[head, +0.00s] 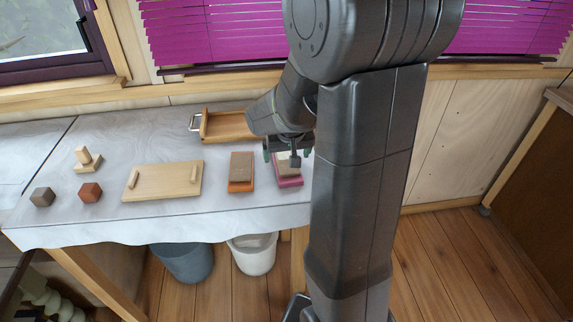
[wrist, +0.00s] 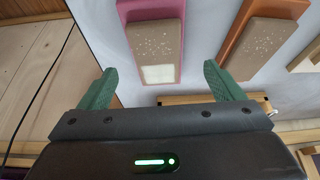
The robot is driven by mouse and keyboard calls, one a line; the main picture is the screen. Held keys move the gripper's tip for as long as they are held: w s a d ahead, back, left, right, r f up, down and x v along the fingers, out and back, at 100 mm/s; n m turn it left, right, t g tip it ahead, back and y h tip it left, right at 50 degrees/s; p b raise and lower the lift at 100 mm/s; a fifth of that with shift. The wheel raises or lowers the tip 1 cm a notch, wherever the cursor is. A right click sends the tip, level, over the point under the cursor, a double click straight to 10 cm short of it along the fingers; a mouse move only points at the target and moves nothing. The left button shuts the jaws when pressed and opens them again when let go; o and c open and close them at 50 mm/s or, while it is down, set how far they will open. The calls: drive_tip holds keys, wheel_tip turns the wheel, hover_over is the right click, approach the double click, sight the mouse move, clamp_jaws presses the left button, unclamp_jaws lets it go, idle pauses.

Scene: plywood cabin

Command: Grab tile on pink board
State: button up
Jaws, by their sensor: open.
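The pink board (head: 291,183) lies near the right end of the table's visible part in the head view, partly hidden by my arm. A brown tile (head: 287,171) lies on it. In the wrist view the brown speckled tile (wrist: 156,40) has a pale patch at its near end, and the pink board (wrist: 150,9) shows around it. My gripper (head: 287,153) is over the tile, pointing down. In the wrist view my gripper (wrist: 160,70) is open and empty, with its green fingers apart on either side of the tile's near end. I cannot tell the height gap.
An orange board (head: 240,187) with a brown tile (head: 241,164) lies just left. Farther left are a light wooden board (head: 163,181) with two bars, a reddish block (head: 90,192) and a dark block (head: 42,196). A wooden tray (head: 226,125) stands behind.

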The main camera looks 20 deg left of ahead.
sight(287, 161)
drive_tip(key=shift+p+x, duration=0.35)
drive_tip(key=shift+x, duration=2.1)
drive_tip(key=shift+w+d, duration=0.1)
drive_tip(key=shift+w, duration=0.05)
drive_tip(key=shift+c, duration=0.5)
drive_tip(key=c, duration=1.1)
drive_tip(key=shift+r, duration=0.15)
